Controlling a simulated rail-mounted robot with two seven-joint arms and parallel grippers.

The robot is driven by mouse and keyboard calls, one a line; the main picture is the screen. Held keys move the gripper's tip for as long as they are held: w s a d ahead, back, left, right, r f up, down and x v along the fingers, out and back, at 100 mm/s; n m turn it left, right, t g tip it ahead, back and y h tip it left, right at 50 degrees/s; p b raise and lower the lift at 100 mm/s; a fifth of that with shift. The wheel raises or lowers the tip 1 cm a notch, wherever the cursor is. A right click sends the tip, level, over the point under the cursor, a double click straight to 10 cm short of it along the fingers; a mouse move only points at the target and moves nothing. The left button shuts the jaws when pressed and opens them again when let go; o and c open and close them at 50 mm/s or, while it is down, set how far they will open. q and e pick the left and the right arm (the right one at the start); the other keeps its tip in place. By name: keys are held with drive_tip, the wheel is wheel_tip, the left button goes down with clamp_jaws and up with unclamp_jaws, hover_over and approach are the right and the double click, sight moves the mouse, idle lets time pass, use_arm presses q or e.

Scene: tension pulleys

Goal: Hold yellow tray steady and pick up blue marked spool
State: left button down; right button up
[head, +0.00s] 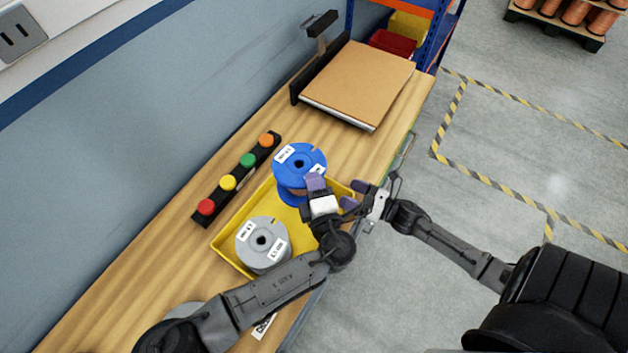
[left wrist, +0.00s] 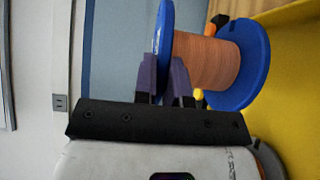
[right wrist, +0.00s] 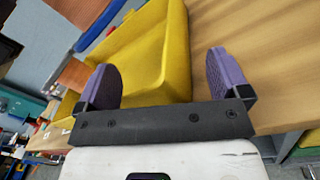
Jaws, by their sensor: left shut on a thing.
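The blue spool (head: 300,160) with white labels sits at the far end of the yellow tray (head: 226,240). In the left wrist view, its blue flanges and copper-coloured winding (left wrist: 206,62) show. My left gripper (head: 316,184) is shut on the near flange of the blue spool; in the left wrist view (left wrist: 166,75) the flange is between its purple fingers. My right gripper (head: 357,194) is open at the tray's right edge. In the right wrist view (right wrist: 165,82) the tray wall (right wrist: 160,50) lies between the spread fingers; I cannot tell whether they touch it.
A grey spool (head: 262,243) stands in the tray's near half. A black strip with coloured buttons (head: 237,178) lies left of the tray. A cardboard box (head: 358,82) is at the bench's far end. The bench edge and open floor (head: 520,180) are to the right.

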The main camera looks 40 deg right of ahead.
use_arm(q)
drive_tip(key=shift+d+r, duration=0.1)
use_arm(e)
drive_tip(key=v, duration=1)
drive_tip(key=shift+d, duration=0.15)
use_arm(q)
drive_tip(key=shift+s, duration=0.1)
use_arm(e)
drive_tip(key=shift+s, duration=0.1)
